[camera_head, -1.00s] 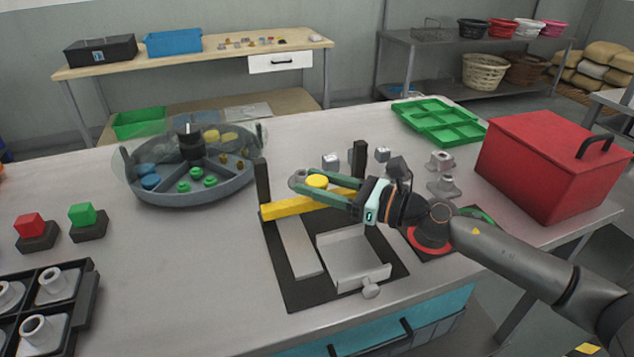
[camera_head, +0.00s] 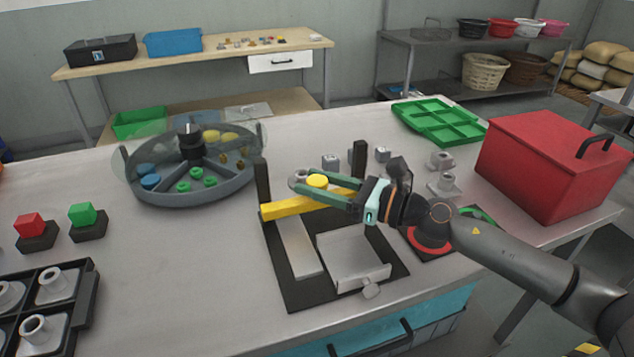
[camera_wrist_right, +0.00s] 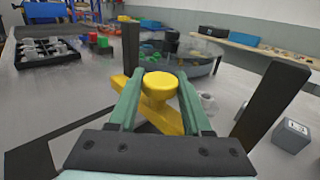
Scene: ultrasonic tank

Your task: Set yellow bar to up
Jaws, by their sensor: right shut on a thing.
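The yellow bar (camera_head: 285,207) runs between two black posts on a black base plate (camera_head: 290,290). It slants slightly, with its left end by the left post (camera_head: 262,181). A round yellow knob (camera_head: 317,181) stands on the bar. My right gripper (camera_head: 312,183) is shut on the knob, with one green finger on each side. In the right wrist view the knob (camera_wrist_right: 160,87) sits between the fingertips, and the bar (camera_wrist_right: 130,92) shows beneath them. The gripper and hand hide the bar's right part in the head view. My left gripper is not in view.
A grey tray-like part (camera_head: 352,262) lies on the base plate below the bar. A divided round tray (camera_head: 195,190) is at the left and a red box (camera_head: 550,170) at the right.

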